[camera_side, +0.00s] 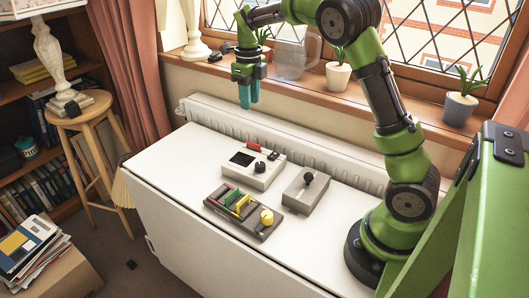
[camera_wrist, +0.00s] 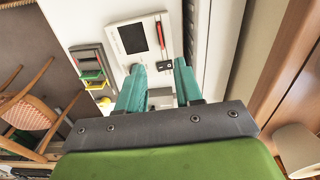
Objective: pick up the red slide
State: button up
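The red slide (camera_side: 253,147) is a small red piece at the back edge of a white box (camera_side: 257,181) on the white table. In the wrist view the red slide (camera_wrist: 160,35) shows as a thin upright strip in a slot, right of a dark screen. My gripper (camera_side: 248,104) has teal fingers that point down, well above the table and behind the white box. In the wrist view my gripper (camera_wrist: 160,65) has its fingertips apart with nothing between them. The slide lies beyond the fingertips there, untouched.
A dark tray (camera_side: 254,235) with green and yellow sliders and a yellow knob sits in front of the white box. A grey box (camera_side: 306,195) with a black knob stands to its right. A ribbed radiator (camera_side: 300,145) and windowsill run behind the table. The table's left end is clear.

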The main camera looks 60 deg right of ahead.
send_over(254, 150)
jog(key=f, duration=0.6)
jog(key=w+f, duration=0.1)
jog(key=f, duration=0.2)
jog(key=shift+f, duration=0.1)
jog(key=shift+s+d+f, duration=0.1)
jog(key=shift+s+f, duration=0.1)
jog(key=shift+f, duration=1.2)
jog(key=shift+s+f, duration=0.15)
jog(key=shift+f, duration=1.2)
grip_shut()
